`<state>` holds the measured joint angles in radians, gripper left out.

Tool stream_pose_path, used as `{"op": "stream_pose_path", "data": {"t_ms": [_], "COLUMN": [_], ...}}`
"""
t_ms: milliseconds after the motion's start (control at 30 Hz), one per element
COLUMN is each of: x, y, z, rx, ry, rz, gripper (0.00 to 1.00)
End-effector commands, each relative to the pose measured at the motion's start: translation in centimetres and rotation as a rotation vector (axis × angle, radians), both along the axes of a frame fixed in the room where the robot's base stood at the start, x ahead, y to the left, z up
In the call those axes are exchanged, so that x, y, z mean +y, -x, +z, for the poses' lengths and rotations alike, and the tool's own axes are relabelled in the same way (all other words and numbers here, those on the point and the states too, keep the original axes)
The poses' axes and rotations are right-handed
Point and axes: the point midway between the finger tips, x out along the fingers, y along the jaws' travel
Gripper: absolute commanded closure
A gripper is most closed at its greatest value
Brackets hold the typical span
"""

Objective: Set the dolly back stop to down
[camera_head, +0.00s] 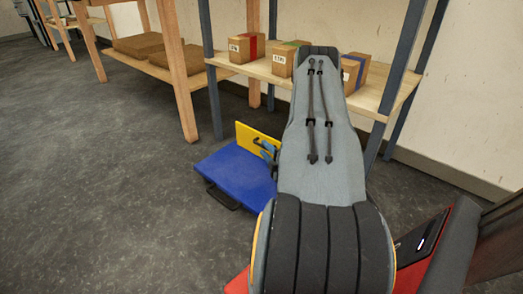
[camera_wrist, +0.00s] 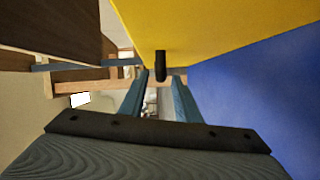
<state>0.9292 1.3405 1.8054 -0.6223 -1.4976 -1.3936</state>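The dolly has a blue deck (camera_head: 237,177) on the floor, and its yellow back stop (camera_head: 257,138) stands upright along the far edge. In the wrist view the yellow stop (camera_wrist: 215,25) fills the top and the blue deck (camera_wrist: 265,95) the right side. A small dark knob (camera_wrist: 160,66) sticks out from the yellow stop. My gripper (camera_wrist: 160,77) has its two blue fingers apart, with the knob in line with the gap between their tips; contact cannot be told. In the head view my gripper (camera_head: 268,150) is close to the stop, partly hidden by my arm.
A shelf (camera_head: 262,70) with several labelled cardboard boxes (camera_head: 246,47) stands behind the dolly, its post (camera_head: 211,70) close by. A wooden rack (camera_head: 178,75) is at the left. The floor (camera_head: 110,215) left of the dolly is clear.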

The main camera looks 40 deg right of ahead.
Motion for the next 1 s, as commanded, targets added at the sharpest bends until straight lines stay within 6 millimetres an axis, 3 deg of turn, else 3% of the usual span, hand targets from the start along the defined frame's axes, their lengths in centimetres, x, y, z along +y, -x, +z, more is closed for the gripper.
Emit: {"op": "stream_pose_path", "data": {"t_ms": [233, 567, 600, 767, 1000], "x": [-0.8, -1.0, -1.0, -1.0, -1.1], "y": [-2.8, -3.3, -3.3, -3.2, -3.2], "z": [-0.3, -0.2, -0.2, -0.2, -0.2], "rx": [-0.001, 0.0, 0.0, 0.0, 0.0], "ry": [0.0, -0.001, -0.001, -0.002, -0.002], "rz": [0.001, -0.001, -0.001, -0.001, -0.001], "gripper": [0.7, 0.7, 0.72, 0.99, 1.0]}}
